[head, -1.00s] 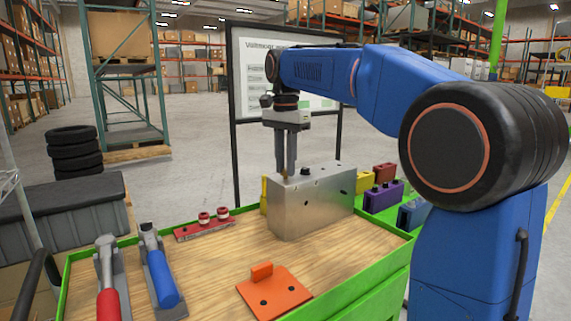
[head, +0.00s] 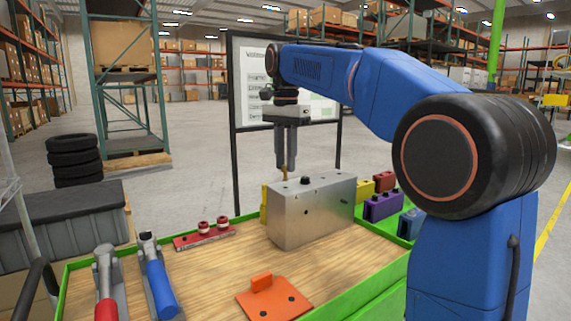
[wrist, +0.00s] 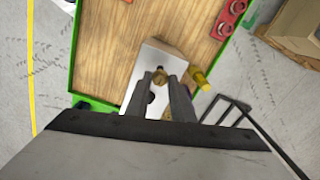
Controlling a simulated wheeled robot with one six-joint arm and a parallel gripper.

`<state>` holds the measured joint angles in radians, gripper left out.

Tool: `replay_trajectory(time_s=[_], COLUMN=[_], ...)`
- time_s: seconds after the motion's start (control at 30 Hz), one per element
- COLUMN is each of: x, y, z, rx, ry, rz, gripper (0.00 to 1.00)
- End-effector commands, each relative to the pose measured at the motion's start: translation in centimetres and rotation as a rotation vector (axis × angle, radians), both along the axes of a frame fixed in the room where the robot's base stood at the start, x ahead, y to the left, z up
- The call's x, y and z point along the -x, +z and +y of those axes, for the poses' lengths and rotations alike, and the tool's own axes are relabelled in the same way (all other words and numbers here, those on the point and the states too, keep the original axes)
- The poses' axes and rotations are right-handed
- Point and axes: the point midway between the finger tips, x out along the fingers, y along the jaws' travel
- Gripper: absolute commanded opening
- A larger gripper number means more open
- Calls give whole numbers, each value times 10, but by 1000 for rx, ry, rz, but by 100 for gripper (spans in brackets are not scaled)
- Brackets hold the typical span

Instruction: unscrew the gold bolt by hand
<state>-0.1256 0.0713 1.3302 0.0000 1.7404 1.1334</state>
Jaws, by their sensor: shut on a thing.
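The gold bolt (head: 284,173) is upright just below my fingertips, over the left end of the grey metal block (head: 300,222). Its shank shows between the fingers and the block top; I cannot tell whether its lower end is still inside the hole. My gripper (head: 285,164) points straight down and is shut on the bolt's upper part. In the wrist view the gold bolt (wrist: 159,76) sits between the fingertips (wrist: 160,80), above the block (wrist: 150,55). The bolt's head is hidden by the fingers in the head view.
A black bolt (head: 305,180) stands on the block top. An orange plate (head: 272,298), a red rail (head: 204,236) and two clamps (head: 158,280) lie on the wooden bench. Yellow and purple blocks (head: 382,206) stand behind at right. Bare wood lies in front of the block.

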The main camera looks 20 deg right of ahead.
Motion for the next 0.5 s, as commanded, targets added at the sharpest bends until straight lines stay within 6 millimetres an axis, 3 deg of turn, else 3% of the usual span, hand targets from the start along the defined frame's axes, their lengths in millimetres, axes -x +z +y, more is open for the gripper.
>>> replay_trajectory(time_s=[0.5], x=[0], y=[20], z=[0], rx=[-1], ry=[0], rz=[-1], gripper=[0])
